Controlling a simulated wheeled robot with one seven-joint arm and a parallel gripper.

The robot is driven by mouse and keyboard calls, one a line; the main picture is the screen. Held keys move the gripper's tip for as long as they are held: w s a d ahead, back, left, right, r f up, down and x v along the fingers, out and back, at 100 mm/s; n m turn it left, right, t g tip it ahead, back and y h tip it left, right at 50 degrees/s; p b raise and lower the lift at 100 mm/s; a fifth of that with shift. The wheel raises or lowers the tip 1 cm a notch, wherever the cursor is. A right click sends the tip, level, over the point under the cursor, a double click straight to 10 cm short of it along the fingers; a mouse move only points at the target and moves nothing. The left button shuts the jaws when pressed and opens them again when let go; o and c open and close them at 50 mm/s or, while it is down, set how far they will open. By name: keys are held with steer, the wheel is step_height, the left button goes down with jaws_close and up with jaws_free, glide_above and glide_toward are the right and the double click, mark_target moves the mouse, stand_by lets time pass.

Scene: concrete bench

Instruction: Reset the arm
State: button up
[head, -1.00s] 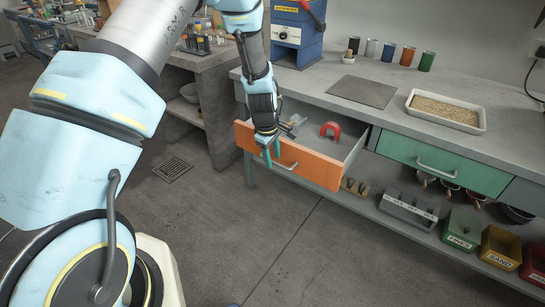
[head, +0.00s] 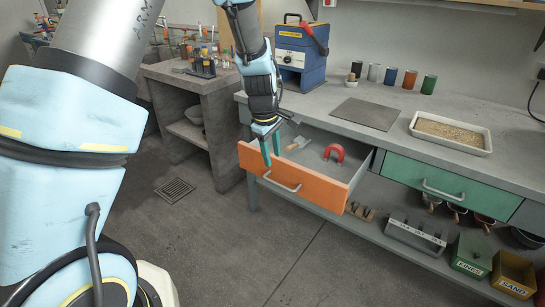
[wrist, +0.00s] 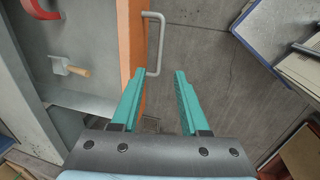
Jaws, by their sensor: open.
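My gripper (head: 271,150) has green fingers that point down over the front of the pulled-out orange drawer (head: 297,181). In the wrist view my gripper (wrist: 160,85) is open, with its fingers apart and nothing between them. The drawer's orange front edge (wrist: 131,45) runs close by the left finger, and the grey handle (wrist: 155,45) shows beyond the fingertips. I cannot tell whether a finger touches the drawer.
A red horseshoe magnet (head: 335,153) and a wooden-handled tool (head: 297,143) lie inside the drawer. The bench (head: 330,98) holds a sand tray (head: 452,132), a blue machine (head: 301,55) and several small cans. A green drawer (head: 430,176) is shut. Open floor lies in front.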

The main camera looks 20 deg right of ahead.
steer(key=w+a+r+m, duration=0.1)
steer(key=a+r, duration=0.2)
steer(key=a, duration=0.6)
steer(key=a+r+m, duration=0.2)
steer(key=a+r, duration=0.2)
steer(key=a, duration=0.5)
steer(key=s+a+r+m+y, duration=0.1)
steer(key=s+a, duration=0.3)
steer(key=a, duration=0.4)
steer(key=s+a+r+m, duration=0.2)
steer(key=s+a+m, duration=0.1)
steer(key=a, duration=0.5)
steer(key=shift+s+a+r+t+y+p, duration=0.15)
steer(key=shift+s+t+y+p, duration=0.15)
steer(key=shift+s+y+p, duration=0.1)
